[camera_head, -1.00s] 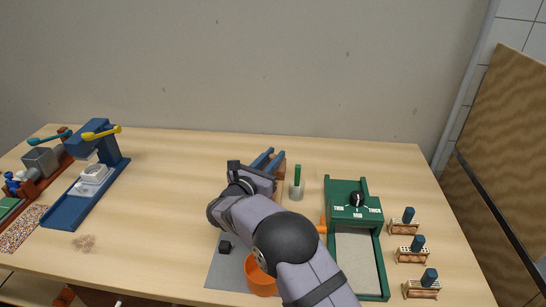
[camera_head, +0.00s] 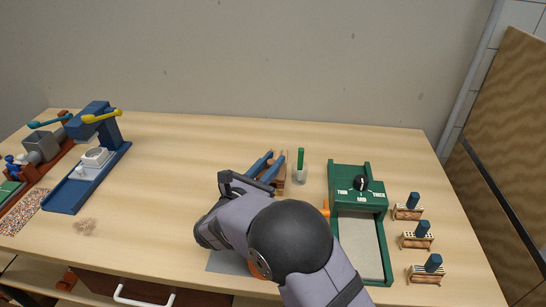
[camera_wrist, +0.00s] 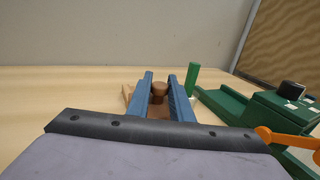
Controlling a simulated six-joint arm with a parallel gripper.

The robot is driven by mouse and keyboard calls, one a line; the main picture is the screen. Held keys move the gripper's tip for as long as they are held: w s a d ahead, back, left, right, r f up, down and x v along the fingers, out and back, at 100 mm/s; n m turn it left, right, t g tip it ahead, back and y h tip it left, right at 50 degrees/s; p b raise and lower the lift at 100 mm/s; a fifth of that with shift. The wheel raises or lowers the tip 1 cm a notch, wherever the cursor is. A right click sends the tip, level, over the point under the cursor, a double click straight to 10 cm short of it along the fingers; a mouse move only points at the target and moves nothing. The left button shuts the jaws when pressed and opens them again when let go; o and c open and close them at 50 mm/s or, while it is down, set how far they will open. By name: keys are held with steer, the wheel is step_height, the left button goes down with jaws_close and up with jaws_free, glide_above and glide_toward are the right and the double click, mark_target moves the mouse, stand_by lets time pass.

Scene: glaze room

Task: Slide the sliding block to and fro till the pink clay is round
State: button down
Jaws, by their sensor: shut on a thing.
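My gripper (camera_head: 275,159) has two blue fingers, and in the wrist view they reach forward on both sides of a brown round knob (camera_wrist: 159,88). The fingers are closed on this knob, which seems to belong to the sliding block. A reddish-brown part (camera_wrist: 158,112) lies below it between the fingers. A pale wooden piece (camera_wrist: 128,94) shows just left of the left finger. In the head view brown wood (camera_head: 284,173) shows beside the fingers. The pink clay is not visible in either view; the fingers and my arm may hide it.
A pale cup with a green stick (camera_head: 300,172) stands close on the right. Beyond it is a green roller machine (camera_head: 361,205) with an orange handle (camera_head: 326,208). Small wooden racks (camera_head: 416,239) line the right edge. A blue press (camera_head: 85,170) stands left.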

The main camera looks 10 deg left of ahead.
steer(key=shift+s+f, duration=0.15)
steer(key=c, duration=1.9)
jaws_free()
steer(key=shift+c, duration=0.2)
steer(key=o, duration=0.3)
steer(key=shift+s, duration=0.2)
steer(key=shift+w, duration=0.1)
steer(key=shift+b+v, duration=0.65)
steer(key=shift+v, duration=3.05)
steer(key=shift+o, duration=0.3)
